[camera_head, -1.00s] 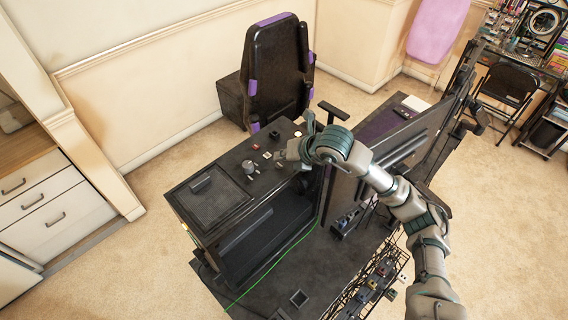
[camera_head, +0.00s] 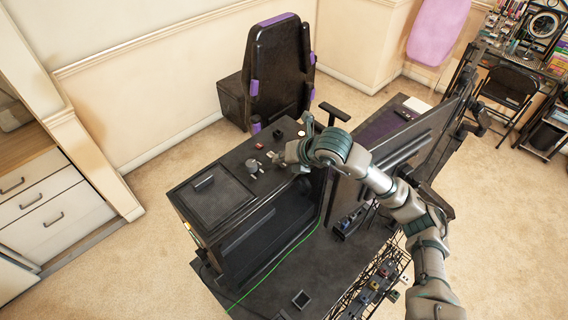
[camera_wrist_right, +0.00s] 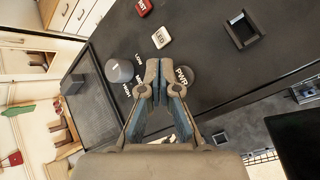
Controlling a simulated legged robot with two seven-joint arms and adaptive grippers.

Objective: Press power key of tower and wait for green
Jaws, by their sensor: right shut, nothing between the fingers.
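The black tower (camera_head: 185,206) lies with its key panel facing up in the head view. In the wrist view, the round dark power key (camera_wrist_right: 189,78), lettered PWR, sits just right of my fingertips and is partly covered by them. No green light shows on its visible part. My right gripper (camera_wrist_right: 157,80) is shut and empty, its tips at the key's left edge; I cannot tell whether they touch it. In the head view the right gripper (camera_head: 279,157) is over the panel, and the power key cannot be made out. My left gripper is not in view.
A grey knob (camera_wrist_right: 118,70), a white LED key (camera_wrist_right: 161,37) and a red RST key (camera_wrist_right: 144,8) are near the fingertips. A green cable (camera_head: 275,265) runs beside the tower. A chair (camera_head: 280,75) stands behind.

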